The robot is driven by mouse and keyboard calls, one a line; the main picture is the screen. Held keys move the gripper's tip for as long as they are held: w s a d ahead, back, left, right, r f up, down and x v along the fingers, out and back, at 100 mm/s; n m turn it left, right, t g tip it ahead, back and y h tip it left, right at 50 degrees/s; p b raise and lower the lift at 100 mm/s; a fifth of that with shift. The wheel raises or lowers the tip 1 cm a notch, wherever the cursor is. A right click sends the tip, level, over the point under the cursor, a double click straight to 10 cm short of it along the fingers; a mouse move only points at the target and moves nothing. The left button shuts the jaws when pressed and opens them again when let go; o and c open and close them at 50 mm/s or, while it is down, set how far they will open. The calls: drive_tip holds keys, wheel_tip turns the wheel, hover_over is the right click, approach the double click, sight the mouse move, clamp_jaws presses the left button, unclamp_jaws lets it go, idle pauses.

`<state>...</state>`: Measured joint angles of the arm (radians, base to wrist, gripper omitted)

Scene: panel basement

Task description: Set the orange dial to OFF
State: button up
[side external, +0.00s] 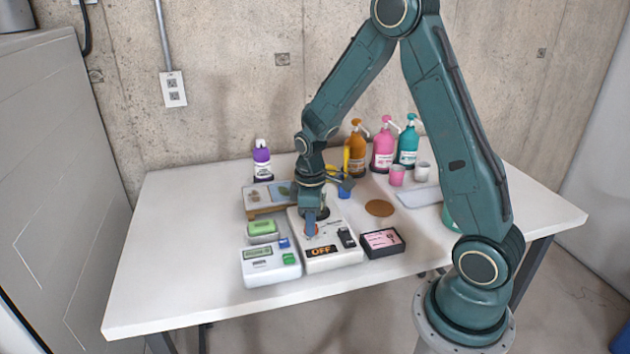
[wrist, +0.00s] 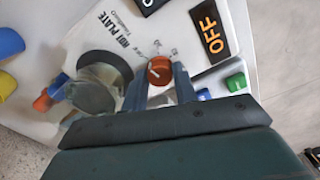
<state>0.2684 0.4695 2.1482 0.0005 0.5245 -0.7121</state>
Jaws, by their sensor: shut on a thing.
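The orange dial (wrist: 160,70) sits on a white hot plate unit (side external: 330,258) near the table's front. My gripper (wrist: 159,82) is shut on the dial, one finger on each side of it. In the side view my gripper (side external: 311,225) points down and mostly hides the dial. A pale pointer mark shows on the dial's face in the wrist view, with small lettering around it too blurred to read. A black display (side external: 321,251) on the unit's front reads OFF in orange. It also shows in the wrist view (wrist: 209,31).
A white device with a green button (side external: 288,258) stands close left, a black-edged pink box (side external: 382,241) close right. Pump bottles (side external: 383,145) stand behind.

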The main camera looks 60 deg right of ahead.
drive_tip(key=shift+w, duration=0.1)
idle(0.4)
drive_tip(key=o, duration=1)
drive_tip(key=shift+c, duration=0.2)
drive_tip(key=shift+r, duration=0.2)
wheel_tip(320, 180, up, 14)
drive_tip(key=shift+f, duration=0.25)
